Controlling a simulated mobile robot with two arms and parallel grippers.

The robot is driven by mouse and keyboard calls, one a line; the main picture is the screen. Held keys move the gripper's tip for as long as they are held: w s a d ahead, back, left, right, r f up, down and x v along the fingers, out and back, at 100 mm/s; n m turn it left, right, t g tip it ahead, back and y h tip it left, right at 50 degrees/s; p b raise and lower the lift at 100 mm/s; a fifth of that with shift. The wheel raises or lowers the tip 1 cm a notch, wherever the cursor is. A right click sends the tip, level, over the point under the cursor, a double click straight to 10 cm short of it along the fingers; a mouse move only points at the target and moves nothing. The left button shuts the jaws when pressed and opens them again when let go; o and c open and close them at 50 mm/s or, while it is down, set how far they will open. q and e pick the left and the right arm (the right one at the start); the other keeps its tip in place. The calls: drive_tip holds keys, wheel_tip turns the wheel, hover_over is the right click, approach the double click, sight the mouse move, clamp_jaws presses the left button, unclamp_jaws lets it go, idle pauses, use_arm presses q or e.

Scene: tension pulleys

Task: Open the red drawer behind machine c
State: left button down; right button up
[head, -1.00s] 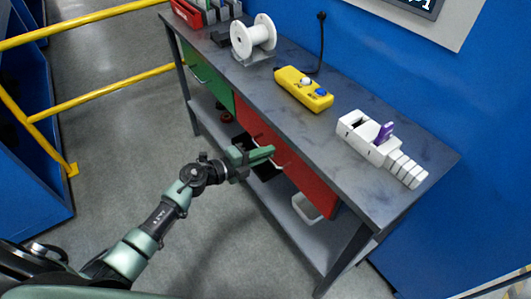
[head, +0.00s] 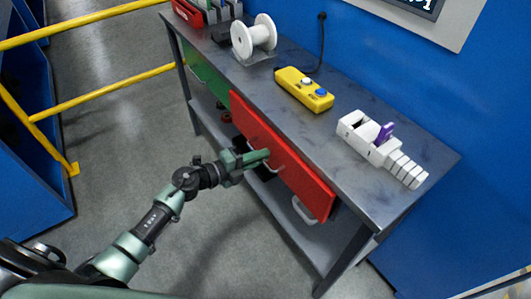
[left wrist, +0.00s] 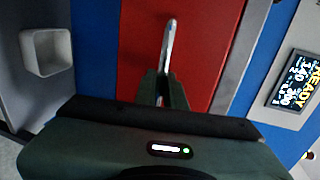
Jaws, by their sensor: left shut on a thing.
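The red drawer (head: 300,180) is in the front of the grey workbench, right of a green drawer (head: 207,78). Its front stands slightly out from the bench. Its metal handle (head: 277,167) is partly hidden by my left gripper (head: 262,157), which is shut on it. In the left wrist view the drawer front (left wrist: 205,55) fills the middle, and the handle (left wrist: 169,40) runs down between the fingers of my left gripper (left wrist: 163,90). My right gripper is not in view.
On the workbench (head: 420,150) are a white spool (head: 254,36), a yellow control box (head: 303,90) and a white device with a purple part (head: 372,142). White bins (head: 304,210) stand on the lower shelf. A yellow railing (head: 105,92) is at left. The floor before the bench is clear.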

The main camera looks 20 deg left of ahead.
use_arm(q)
drive_tip(key=f+v, duration=0.3)
drive_tip(key=v, duration=1.2)
drive_tip(key=shift+s+a+f, duration=0.15)
drive_tip(key=shift+s+a, duration=0.1)
drive_tip(key=shift+s, duration=0.1)
drive_tip(key=c, duration=1.5)
unclamp_jaws()
drive_tip(key=v, duration=0.7)
drive_tip(key=shift+s+a+b, duration=0.2)
drive_tip(key=shift+s+b, duration=0.1)
drive_tip(key=shift+b, duration=0.05)
